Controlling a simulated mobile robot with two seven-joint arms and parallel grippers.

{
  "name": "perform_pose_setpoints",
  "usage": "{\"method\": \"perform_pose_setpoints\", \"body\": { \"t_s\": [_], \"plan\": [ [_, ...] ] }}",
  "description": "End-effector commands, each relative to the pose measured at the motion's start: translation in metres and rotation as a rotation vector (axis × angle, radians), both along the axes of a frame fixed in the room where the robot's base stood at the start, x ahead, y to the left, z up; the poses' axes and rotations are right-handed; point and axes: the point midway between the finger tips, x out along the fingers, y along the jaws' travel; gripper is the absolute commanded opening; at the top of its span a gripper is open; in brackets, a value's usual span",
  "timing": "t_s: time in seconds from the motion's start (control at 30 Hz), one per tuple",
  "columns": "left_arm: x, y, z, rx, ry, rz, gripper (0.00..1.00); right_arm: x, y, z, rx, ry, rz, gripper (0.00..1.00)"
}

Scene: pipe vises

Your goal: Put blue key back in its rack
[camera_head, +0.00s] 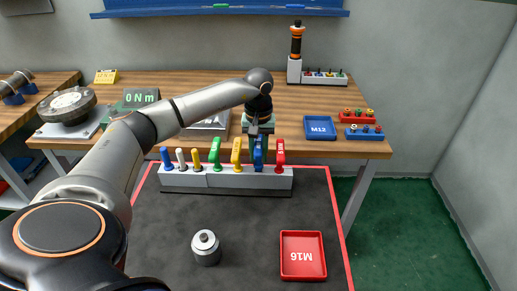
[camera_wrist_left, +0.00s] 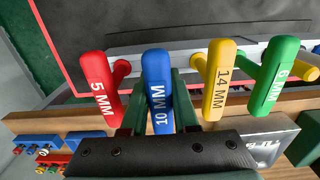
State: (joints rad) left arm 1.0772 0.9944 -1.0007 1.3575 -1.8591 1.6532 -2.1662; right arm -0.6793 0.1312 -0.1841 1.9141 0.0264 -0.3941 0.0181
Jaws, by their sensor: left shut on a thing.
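My left gripper (camera_head: 259,130) is shut on the blue key (camera_head: 259,158), marked 10 MM in the left wrist view (camera_wrist_left: 158,88). The green fingers (camera_wrist_left: 160,115) are on either side of its handle. The key is upright over the grey rack (camera_head: 225,181), between the yellow key (camera_head: 236,152) marked 14 MM and the red key (camera_head: 280,154) marked 5 MM. A green key (camera_head: 215,153) stands further left in the rack. The blue key's lower end is hard to see, so I cannot tell how deep it sits. My right gripper is not in view.
A red M16 tray (camera_head: 302,257) and a grey cylinder (camera_head: 206,249) are on the dark mat. A blue M12 tray (camera_head: 320,128) is on the wooden bench behind the rack.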

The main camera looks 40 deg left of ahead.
Motion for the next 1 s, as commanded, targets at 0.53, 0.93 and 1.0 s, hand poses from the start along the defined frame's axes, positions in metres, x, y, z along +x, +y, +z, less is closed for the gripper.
{"method": "perform_pose_setpoints", "body": {
  "t_s": [0.53,0.93,1.0],
  "plan": [
    [0.0,0.0,-0.008,0.0,0.0,0.0,0.0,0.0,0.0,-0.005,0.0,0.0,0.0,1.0],
    [0.0,0.0,-0.014,-0.001,-0.001,0.0,0.0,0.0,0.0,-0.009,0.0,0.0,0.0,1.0],
    [0.0,0.0,-0.015,-0.001,-0.001,0.0,0.0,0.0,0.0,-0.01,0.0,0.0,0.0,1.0]
  ]
}}
